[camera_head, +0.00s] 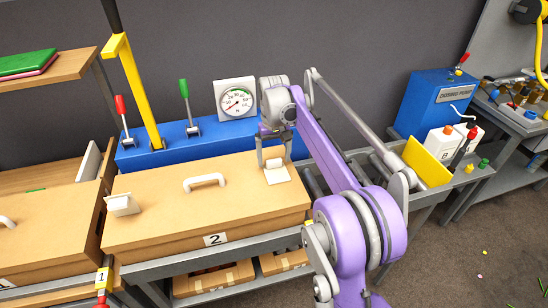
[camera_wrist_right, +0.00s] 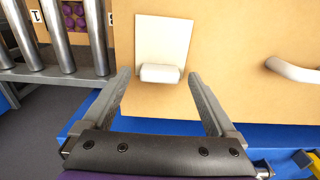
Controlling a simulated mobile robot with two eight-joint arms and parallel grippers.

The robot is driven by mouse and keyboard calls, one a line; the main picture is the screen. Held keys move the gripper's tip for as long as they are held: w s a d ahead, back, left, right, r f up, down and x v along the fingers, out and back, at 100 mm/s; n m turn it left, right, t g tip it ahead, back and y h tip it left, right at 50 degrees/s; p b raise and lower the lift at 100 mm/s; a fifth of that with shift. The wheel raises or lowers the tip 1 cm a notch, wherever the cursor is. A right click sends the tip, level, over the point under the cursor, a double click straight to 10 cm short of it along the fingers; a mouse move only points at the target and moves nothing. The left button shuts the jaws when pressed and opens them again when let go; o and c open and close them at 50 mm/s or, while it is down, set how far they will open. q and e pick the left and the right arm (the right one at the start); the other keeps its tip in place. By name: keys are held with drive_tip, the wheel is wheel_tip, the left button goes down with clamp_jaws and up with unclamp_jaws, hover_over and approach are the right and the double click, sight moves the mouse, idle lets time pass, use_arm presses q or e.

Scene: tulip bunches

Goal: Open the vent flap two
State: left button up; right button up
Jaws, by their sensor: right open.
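The tan box (camera_head: 205,215) labelled 2 stands at centre left in the head view. It carries a white flap (camera_head: 277,175) near its right end and another white flap (camera_head: 122,204) at its left end, which looks raised. My right gripper (camera_head: 273,153) is open above the right flap. In the right wrist view, that flap (camera_wrist_right: 162,38) is a pale plate with a thick white lip (camera_wrist_right: 160,73). The lip appears between the open fingertips, with a gap on each side. I cannot tell whether the fingers reach down to it. My left gripper is out of view.
A white handle (camera_head: 204,181) is in the middle of the box lid. Behind it is a blue unit (camera_head: 190,145) with a yellow lever (camera_head: 137,90), red and green levers and a gauge (camera_head: 236,98). Another tan box (camera_head: 45,235) stands at left. Rollers lie to the right.

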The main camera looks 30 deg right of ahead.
drive_tip(key=shift+f, duration=0.1)
clamp_jaws()
idle(0.5)
